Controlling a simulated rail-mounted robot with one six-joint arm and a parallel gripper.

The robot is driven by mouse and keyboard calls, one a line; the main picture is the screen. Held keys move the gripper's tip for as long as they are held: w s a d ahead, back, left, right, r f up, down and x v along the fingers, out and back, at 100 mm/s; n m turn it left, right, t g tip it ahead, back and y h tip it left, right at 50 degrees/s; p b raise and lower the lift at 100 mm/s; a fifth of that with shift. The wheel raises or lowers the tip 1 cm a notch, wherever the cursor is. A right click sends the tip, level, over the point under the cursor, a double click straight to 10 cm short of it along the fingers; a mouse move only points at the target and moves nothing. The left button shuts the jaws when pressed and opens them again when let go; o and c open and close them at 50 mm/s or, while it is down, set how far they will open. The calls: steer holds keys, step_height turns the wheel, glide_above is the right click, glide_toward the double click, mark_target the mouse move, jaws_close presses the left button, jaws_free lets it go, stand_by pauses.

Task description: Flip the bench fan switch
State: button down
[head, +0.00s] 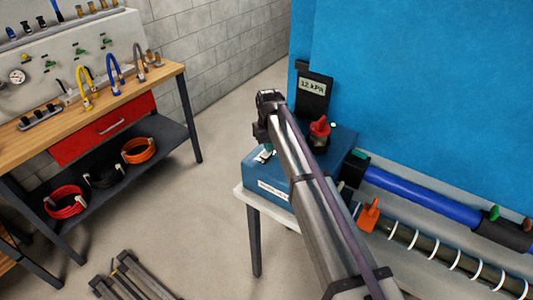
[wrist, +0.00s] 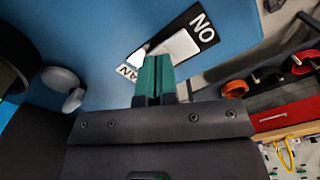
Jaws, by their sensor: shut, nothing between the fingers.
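The fan switch (wrist: 182,44) is a pale rocker on a black plate, with ON lettered at its upper right end and part of FAN at its lower left. It sits on a blue surface. My gripper (wrist: 155,60) has green fingertips pressed together and empty. In the wrist view the tips overlap the lower left part of the switch plate; I cannot tell whether they touch it. In the head view the blue box (head: 338,148) stands on a pale bench (head: 262,206), and my arm covers part of it. Only a small pale patch (head: 265,153) shows by the switch area.
A red knob (head: 319,127) rises from the box to the right of my arm. A gauge reading 12 kPa (head: 313,88) stands behind. A blue duct (head: 420,196) and an orange handle (head: 369,213) lie to the right. A wooden workbench (head: 150,84) is at left, with open floor between.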

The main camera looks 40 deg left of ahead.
step_height(320, 180, up, 7)
steer(key=p, duration=0.7)
steer(key=shift+r, duration=0.15)
steer(key=s+d+m, duration=0.2)
steer(key=d+m, duration=0.2)
steer(key=d, duration=1.6)
steer(key=s+d+m, duration=0.3)
steer(key=d+m, duration=0.1)
steer(key=d, duration=1.7)
steer(key=s+d+m, duration=0.3)
steer(key=d+m, duration=0.1)
steer(key=d, duration=1.6)
steer(key=shift+s+d+f+m, duration=0.2)
steer(key=shift+d+f+m, duration=0.2)
